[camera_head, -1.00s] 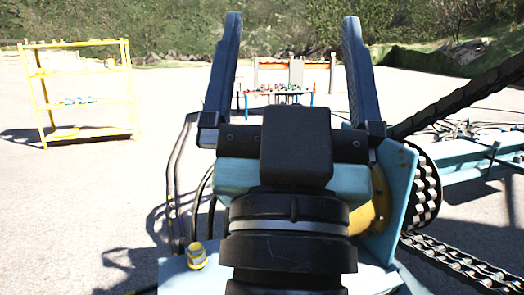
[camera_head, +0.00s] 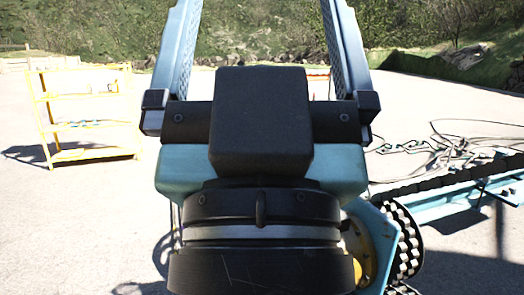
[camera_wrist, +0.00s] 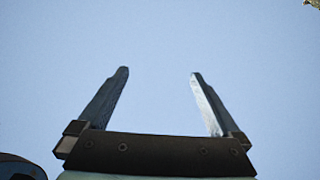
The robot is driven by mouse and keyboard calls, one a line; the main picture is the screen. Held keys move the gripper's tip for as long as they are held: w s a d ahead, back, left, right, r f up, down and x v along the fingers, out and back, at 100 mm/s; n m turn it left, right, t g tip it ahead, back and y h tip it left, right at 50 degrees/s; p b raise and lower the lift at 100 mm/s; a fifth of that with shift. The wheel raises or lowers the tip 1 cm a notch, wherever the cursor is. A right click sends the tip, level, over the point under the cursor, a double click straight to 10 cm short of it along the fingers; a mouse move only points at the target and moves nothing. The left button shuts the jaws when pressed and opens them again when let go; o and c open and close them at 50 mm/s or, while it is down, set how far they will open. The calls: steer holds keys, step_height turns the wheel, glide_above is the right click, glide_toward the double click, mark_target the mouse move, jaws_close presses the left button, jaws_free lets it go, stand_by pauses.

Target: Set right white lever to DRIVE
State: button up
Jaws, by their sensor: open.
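My gripper (camera_head: 262,8) is large in the middle of the head view. Its two blue-grey fingers stand wide apart and point up past the top edge. In the wrist view, the gripper (camera_wrist: 160,72) is open, with only pale sky between and beyond the fingers. Nothing is held. I cannot make out a white lever or a DRIVE marking in either current view. My gripper and wrist cover the middle of the head view and hide what stands behind them.
A yellow shelf rack (camera_head: 85,112) with small items stands at the left on pale ground. Dark cables (camera_head: 430,150) lie on the ground at the right. Green bushes (camera_head: 265,32) line the back. Open pale ground (camera_head: 75,225) lies at the lower left.

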step_height(320, 180, up, 11)
steer(key=p, duration=0.8)
